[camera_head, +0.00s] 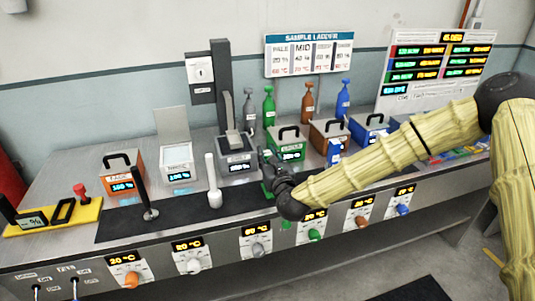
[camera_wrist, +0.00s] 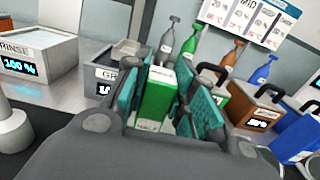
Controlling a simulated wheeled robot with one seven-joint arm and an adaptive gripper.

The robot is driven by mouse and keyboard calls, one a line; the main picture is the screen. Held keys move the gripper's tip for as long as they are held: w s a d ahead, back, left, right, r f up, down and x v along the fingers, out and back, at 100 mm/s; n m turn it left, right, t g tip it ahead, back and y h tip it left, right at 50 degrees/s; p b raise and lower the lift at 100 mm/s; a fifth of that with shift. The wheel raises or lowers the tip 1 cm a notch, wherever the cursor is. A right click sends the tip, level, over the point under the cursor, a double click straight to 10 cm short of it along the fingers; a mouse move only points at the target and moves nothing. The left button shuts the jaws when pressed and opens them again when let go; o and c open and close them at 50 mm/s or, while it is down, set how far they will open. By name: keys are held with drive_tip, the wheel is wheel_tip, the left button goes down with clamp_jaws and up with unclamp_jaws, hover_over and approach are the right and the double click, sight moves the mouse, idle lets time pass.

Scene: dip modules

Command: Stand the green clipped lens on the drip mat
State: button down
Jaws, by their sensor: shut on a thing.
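The green clipped lens (camera_wrist: 157,95) is a green block with a pale lower edge. In the wrist view it sits between the teal finger pads of my gripper (camera_wrist: 172,98), which is shut on it. In the head view my gripper (camera_head: 270,170) is over the bench near the right end of a dark mat (camera_head: 180,218), seemingly the drip mat. A bit of green (camera_head: 267,190) shows beside the fingers there; the arm hides much around it, and I cannot tell whether the lens touches the mat.
A black upright rod (camera_head: 145,195) and a white upright handle (camera_head: 213,180) stand on the mat. Behind are the grey bath (camera_head: 236,160), green box (camera_head: 289,150) and rinse bath (camera_head: 178,162). A blue block (camera_head: 334,151) stands right of my gripper. Between rod and white handle, the mat is clear.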

drive_tip(key=shift+f, duration=0.15)
drive_tip(key=c, duration=1.2)
unclamp_jaws()
drive_tip(key=shift+r, duration=0.2)
drive_tip(key=shift+s, duration=0.15)
drive_tip(key=b+v, duration=0.3)
drive_tip(key=v, duration=0.9)
drive_tip(key=shift+r+b, duration=0.1)
drive_tip(key=shift+b, duration=0.25)
